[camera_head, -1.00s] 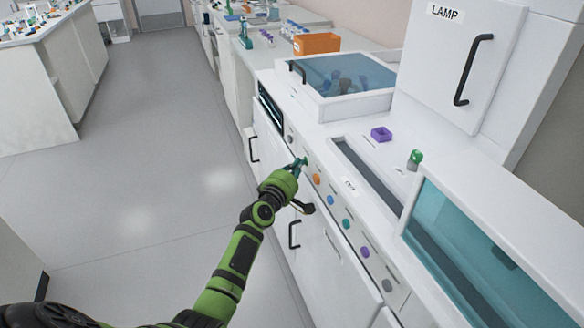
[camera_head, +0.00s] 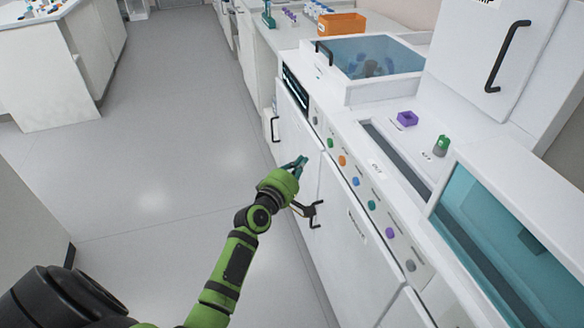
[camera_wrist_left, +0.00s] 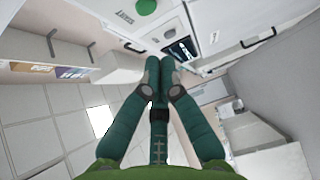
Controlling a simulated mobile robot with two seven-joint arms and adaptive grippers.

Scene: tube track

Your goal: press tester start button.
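A row of coloured buttons runs along the sloped front panel of the white bench: green (camera_head: 330,142), orange (camera_head: 342,160), blue (camera_head: 356,181), teal (camera_head: 371,204), purple (camera_head: 390,232), and grey ones at both ends. My left gripper (camera_head: 301,162) is shut and empty, apart from the panel, left of and below the green button. In the left wrist view its fingertips (camera_wrist_left: 160,63) meet, and a round green button (camera_wrist_left: 145,6) shows beyond them at the top edge. My right gripper is out of view.
Black door handles (camera_head: 313,213) stick out of the cabinet front close to my left wrist. A purple block (camera_head: 407,119) and a green-topped item (camera_head: 442,145) stand on the bench top. A glass-lidded box (camera_head: 375,60) is behind. The floor (camera_head: 165,150) to the left is clear.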

